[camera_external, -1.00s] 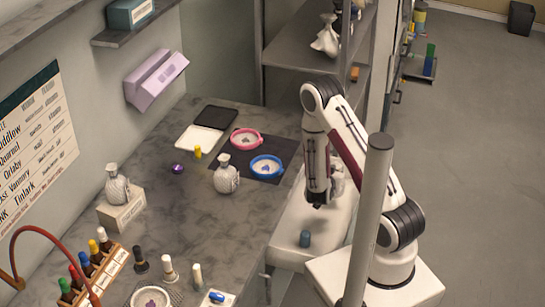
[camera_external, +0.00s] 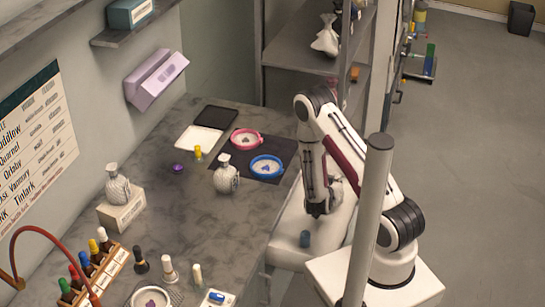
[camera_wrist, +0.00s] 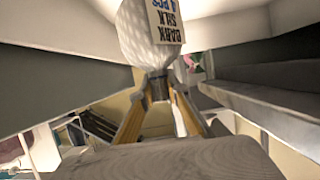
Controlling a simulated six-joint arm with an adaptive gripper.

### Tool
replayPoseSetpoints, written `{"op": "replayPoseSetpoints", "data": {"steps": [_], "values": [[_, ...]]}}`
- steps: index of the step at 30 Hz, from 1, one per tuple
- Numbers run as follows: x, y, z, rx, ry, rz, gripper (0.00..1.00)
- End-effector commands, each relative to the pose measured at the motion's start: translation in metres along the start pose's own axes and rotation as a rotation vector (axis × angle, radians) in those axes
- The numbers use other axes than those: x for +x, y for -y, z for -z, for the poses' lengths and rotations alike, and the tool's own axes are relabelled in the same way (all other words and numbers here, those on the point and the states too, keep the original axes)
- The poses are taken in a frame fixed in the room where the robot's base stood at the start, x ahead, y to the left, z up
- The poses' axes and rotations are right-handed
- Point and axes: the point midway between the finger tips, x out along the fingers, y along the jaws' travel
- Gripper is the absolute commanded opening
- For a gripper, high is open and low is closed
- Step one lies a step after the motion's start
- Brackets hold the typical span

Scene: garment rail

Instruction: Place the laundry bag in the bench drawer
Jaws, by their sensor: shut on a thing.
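In the wrist view a pale, finely patterned laundry bag (camera_wrist: 140,35) with a printed label hangs at the top, its narrow neck between the fingertips. My gripper (camera_wrist: 158,90) is shut on that neck. In the external view my gripper (camera_external: 318,207) points down beside the bench's right edge, over a white, open drawer-like compartment (camera_external: 285,254). The held bag cannot be made out clearly in the external view. Whether it touches the drawer floor cannot be told.
Another tied bag (camera_external: 226,178) stands on the bench (camera_external: 200,225), and one (camera_external: 117,184) stands on a white block. Pink (camera_external: 246,139) and blue (camera_external: 266,166) round dishes lie on a dark mat. A grey post (camera_external: 369,220) stands in front of my arm.

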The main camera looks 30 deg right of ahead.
Motion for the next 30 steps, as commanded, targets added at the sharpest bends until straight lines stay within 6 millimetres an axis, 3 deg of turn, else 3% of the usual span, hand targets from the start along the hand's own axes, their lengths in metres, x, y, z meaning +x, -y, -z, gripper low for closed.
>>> {"op": "replayPoseSetpoints", "data": {"steps": [16, 30], "values": [[0.014, 0.0, -0.035, -0.001, 0.0, 0.0, 0.0], [0.016, 0.0, -0.038, 0.0, -0.001, 0.001, 0.0]]}}
